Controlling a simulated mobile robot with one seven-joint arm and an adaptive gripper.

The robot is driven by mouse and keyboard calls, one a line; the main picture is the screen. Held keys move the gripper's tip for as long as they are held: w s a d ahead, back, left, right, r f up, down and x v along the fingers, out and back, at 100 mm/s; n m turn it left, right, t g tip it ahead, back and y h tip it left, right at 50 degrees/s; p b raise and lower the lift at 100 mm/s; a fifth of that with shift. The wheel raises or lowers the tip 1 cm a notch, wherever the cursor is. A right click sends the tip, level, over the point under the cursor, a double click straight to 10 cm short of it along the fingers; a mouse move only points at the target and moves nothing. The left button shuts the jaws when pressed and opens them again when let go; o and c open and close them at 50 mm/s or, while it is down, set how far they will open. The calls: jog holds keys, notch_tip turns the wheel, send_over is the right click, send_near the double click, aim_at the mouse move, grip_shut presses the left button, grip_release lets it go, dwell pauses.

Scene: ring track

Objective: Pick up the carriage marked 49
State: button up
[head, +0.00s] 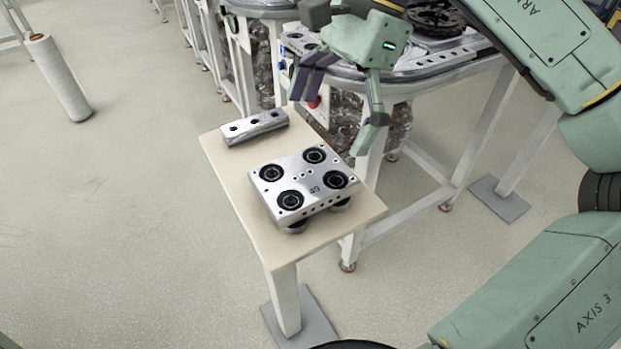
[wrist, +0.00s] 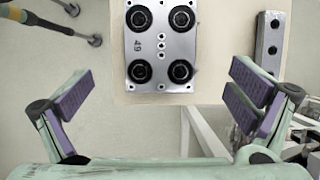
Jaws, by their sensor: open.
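The carriage marked 49 (head: 308,181) is a silver plate with a black round fitting near each corner. It rests on the small beige table (head: 225,165), with wheels showing under its near edge in the head view. In the wrist view the carriage (wrist: 161,48) lies at the top centre, its 49 reading sideways. My gripper (head: 340,107) is open and empty, above and beyond the carriage in the head view. In the wrist view the open fingers (wrist: 160,100) stand wide apart, below the carriage in the picture and not touching it.
A silver block with holes (head: 254,128) lies at the table's far left edge; it also shows in the wrist view (wrist: 269,48). The ring track (head: 440,72) on white legs stands behind and right. Open floor lies left of the table.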

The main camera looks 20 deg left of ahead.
aim_at(304, 176)
jog(key=x, duration=0.4)
jog(key=shift+s+r, duration=0.15)
jog(key=shift+s, duration=0.1)
jog(key=shift+p+x, duration=0.65)
jog(key=shift+x, duration=2.3)
jog(key=shift+w, duration=0.15)
jog(key=shift+c, duration=0.5)
jog(key=c, duration=1.7)
jog(key=shift+c, duration=0.4)
jog(key=shift+r, duration=0.1)
